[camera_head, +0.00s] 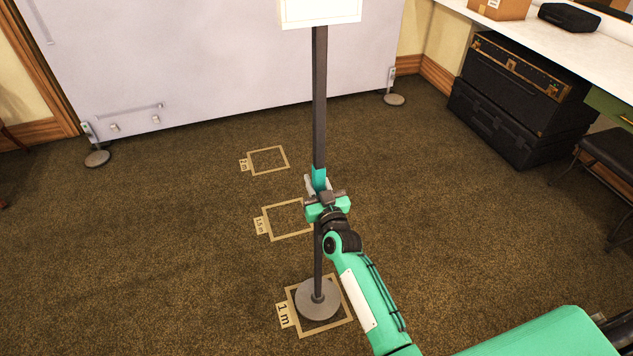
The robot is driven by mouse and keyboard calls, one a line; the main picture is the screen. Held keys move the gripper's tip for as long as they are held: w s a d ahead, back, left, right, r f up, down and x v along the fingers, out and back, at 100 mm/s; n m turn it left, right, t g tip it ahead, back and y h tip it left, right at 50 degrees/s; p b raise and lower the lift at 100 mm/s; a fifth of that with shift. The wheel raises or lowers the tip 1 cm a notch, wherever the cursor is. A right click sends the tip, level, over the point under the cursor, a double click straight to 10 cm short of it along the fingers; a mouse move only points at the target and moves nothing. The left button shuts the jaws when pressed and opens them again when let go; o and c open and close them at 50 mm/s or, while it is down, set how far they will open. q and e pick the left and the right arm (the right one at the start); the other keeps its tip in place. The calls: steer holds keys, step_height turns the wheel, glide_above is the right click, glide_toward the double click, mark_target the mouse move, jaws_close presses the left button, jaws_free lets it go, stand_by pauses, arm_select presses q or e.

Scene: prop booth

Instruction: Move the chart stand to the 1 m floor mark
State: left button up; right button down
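The chart stand has a dark upright pole (320,95), a teal grip section, and a round grey base (318,299). A white chart panel (319,10) at its top is cut off by the picture's upper edge. The base rests on the carpet inside the taped square of the 1 m floor mark (283,315), with tape showing around it. My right gripper (322,190) is at the teal section, its fingers around the pole and seemingly shut on it. The pole stands about upright. My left gripper is not in view.
The 1.5 m mark (263,224) and 2 m mark (244,165) lie empty farther back. A white partition (210,60) on round feet stands behind. Black cases (515,110) sit under a counter at right, with a dark stool (610,160) near them. The left floor is clear.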

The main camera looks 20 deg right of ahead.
arm_select(q)
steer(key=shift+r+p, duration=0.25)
steer(key=shift+p, duration=0.05)
arm_select(e)
steer(key=shift+r, duration=0.25)
